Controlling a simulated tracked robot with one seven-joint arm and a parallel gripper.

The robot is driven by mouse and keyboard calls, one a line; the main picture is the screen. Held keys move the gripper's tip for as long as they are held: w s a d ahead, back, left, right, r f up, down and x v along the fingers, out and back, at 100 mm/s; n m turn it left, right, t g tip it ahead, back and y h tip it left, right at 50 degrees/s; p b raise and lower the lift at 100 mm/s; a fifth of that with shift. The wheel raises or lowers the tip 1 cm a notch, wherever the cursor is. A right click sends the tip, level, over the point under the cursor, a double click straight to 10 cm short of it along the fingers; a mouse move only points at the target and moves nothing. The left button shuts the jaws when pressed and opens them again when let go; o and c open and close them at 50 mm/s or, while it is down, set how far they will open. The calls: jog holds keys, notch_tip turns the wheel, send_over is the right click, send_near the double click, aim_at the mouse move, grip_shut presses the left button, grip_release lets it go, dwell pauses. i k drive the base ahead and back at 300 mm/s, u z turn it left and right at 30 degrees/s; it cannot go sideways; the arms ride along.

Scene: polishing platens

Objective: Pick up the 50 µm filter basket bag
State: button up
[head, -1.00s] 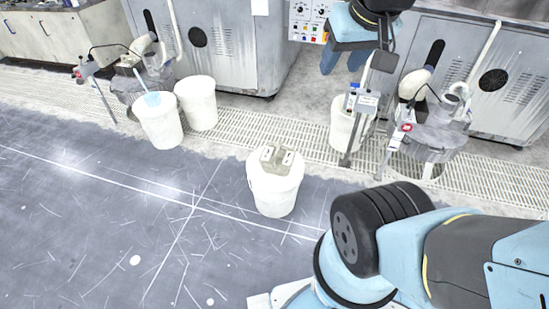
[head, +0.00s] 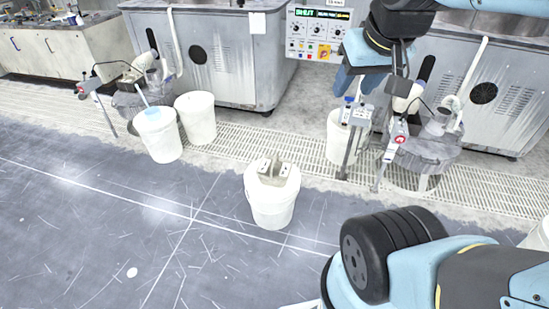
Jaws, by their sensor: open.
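A white bucket (head: 271,203) stands on the dark floor in the middle. A beige-grey piece with two pale labelled tabs (head: 274,170) sits at its top; it may be the filter basket bag, but I cannot read any 50 µm marking. My gripper (head: 356,84) is at the upper right, pointing down, with blue fingers apart and nothing seen between them. In the picture it lies above and to the right of the bucket, apart from it. Its far finger is partly hidden.
Two white buckets (head: 158,137) stand at the left, one with a blue item and handle. Another bucket (head: 339,140) is by a drain unit with stands (head: 424,150) below my gripper. Grey machines (head: 205,60) line the back. The floor at the left (head: 90,230) is clear.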

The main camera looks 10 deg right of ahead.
aim_at(272, 170)
jog(key=z, duration=0.35)
jog(key=i, duration=0.9)
jog(key=z, duration=0.4)
